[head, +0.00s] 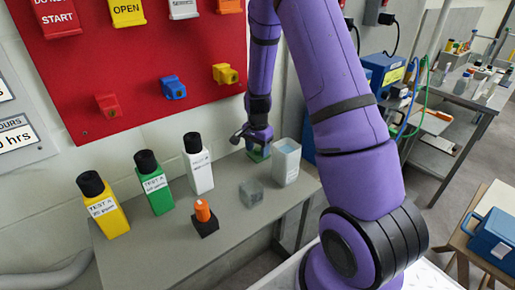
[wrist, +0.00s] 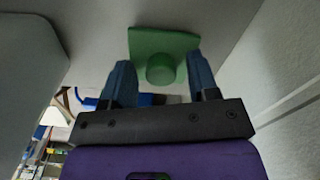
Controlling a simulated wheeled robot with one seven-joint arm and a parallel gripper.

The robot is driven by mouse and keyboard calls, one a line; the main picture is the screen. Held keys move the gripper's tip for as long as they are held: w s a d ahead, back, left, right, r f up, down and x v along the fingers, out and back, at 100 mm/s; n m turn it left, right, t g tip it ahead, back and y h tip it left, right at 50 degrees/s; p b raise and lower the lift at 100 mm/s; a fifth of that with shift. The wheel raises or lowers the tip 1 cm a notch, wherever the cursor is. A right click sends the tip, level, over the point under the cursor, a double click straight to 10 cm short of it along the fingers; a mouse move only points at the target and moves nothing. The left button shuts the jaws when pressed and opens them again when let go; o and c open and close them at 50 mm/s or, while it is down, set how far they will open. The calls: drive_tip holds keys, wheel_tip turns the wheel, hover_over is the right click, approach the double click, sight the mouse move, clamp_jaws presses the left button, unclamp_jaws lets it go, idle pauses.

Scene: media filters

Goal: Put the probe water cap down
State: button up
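A green cap (head: 258,155), which I take to be the probe water cap, has a square plate and a round knob. The head view partly hides the cap behind my gripper.
A white open container (head: 286,162) stands right beside my gripper. A clear cube (head: 251,192) and an orange knob on a black base (head: 204,218) lie nearer. Yellow (head: 106,207), green (head: 155,185) and white (head: 198,165) bottles line the left. The wall rises close behind.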

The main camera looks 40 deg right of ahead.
sight(257, 149)
drive_tip(key=shift+r, duration=0.1)
wheel_tip(257, 149, up, 12)
idle(0.6)
